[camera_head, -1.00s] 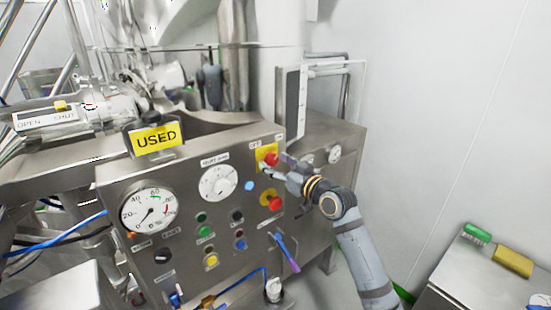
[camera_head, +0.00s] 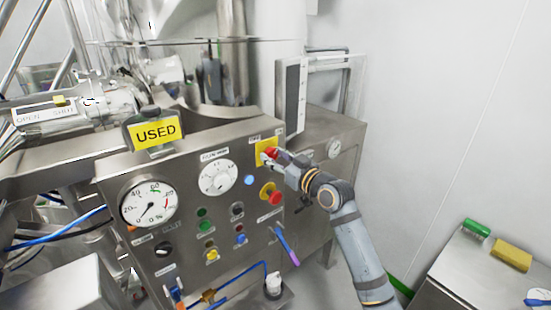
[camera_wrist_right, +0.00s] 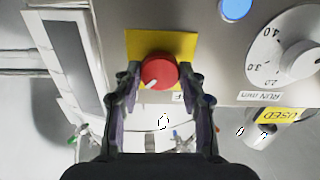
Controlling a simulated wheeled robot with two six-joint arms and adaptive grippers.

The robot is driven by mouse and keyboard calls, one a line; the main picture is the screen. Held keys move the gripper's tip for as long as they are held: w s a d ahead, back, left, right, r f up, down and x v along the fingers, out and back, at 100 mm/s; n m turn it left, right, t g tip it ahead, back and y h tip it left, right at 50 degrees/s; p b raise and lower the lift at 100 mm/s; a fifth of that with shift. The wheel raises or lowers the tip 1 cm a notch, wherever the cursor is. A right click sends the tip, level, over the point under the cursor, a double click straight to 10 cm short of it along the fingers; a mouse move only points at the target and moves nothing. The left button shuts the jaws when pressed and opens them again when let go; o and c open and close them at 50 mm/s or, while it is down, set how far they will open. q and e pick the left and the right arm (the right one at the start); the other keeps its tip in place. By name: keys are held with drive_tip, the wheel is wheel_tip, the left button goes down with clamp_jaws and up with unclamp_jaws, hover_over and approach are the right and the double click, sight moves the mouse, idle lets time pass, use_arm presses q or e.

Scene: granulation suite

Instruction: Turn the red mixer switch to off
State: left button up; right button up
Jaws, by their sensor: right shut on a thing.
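The red mixer switch (camera_head: 270,153) sits on a yellow plate (camera_head: 262,146) at the upper right of the steel control panel. In the right wrist view it is a round red knob (camera_wrist_right: 159,71) with a small white mark at its lower left, on the yellow plate (camera_wrist_right: 185,42). My right gripper (camera_head: 269,157) reaches in from the right and is shut on the knob. In the right wrist view its two fingers (camera_wrist_right: 160,80) flank the knob on both sides. The left gripper is not in view.
A red emergency button (camera_head: 275,198), a blue button (camera_head: 250,181) and a dial (camera_head: 217,178) are close by on the panel. A purple-handled tool (camera_head: 287,246) hangs below. A yellow USED sign (camera_head: 156,134) stands on top. A steel table (camera_head: 476,275) is at right.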

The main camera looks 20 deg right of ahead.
drive_tip(key=n+b, duration=0.2)
drive_tip(key=b, duration=0.1)
drive_tip(key=n+b, duration=0.2)
drive_tip(key=shift+f, duration=0.25)
drive_tip(key=n+b, duration=0.3)
drive_tip(key=shift+n, duration=0.4)
drive_tip(key=n+b, duration=0.3)
drive_tip(key=n, duration=0.2)
drive_tip(key=shift+r+n+b, duration=0.1)
drive_tip(key=shift+n+b, duration=0.8)
drive_tip(key=shift+n, duration=1.5)
drive_tip(key=o, duration=1.2)
drive_tip(key=shift+c, duration=0.2)
drive_tip(key=shift+s, duration=0.1)
